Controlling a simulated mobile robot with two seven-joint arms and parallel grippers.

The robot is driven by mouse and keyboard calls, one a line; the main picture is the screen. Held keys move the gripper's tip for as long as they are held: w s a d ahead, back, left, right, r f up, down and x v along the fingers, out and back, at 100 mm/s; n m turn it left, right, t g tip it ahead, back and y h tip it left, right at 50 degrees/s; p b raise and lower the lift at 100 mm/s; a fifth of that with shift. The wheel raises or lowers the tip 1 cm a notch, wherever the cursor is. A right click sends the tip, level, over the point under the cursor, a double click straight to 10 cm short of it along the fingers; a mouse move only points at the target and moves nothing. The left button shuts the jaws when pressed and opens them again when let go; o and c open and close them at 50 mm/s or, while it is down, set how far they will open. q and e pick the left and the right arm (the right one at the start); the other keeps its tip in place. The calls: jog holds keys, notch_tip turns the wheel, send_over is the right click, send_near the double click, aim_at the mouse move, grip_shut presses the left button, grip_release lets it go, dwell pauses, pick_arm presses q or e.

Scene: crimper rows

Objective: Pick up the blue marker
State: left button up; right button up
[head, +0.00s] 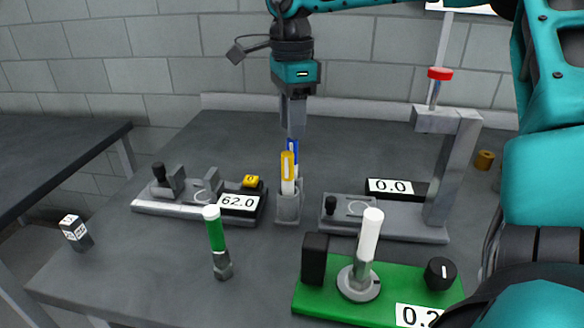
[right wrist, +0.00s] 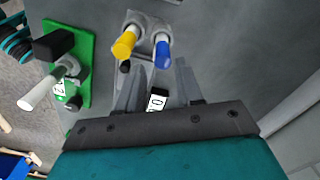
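A blue marker (head: 292,151) with a white body stands in a small grey two-slot holder (head: 288,208), partly hidden behind a yellow marker (head: 288,168) in the same holder. My right gripper (head: 294,130) points down just above the blue marker's top in the head view. In the right wrist view, its two fingers (right wrist: 157,72) are apart with nothing held between them. The blue marker (right wrist: 163,54) shows just beyond the fingertips, nearer the right finger, and the yellow marker (right wrist: 125,44) is to its left. My left gripper is not in view.
A green board (head: 310,296) with a white post is at the front. A green-topped tool (head: 216,235) stands front left. Grey devices with displays flank the holder; the right one has a tall stand (head: 455,165). A small block (head: 75,232) is far left.

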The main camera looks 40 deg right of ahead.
aim_at(291, 145)
notch_tip(291, 145, down, 8)
jog(key=shift+w+d+r, duration=0.1)
jog(key=shift+r, duration=0.15)
jog(key=shift+c, duration=0.3)
grip_shut()
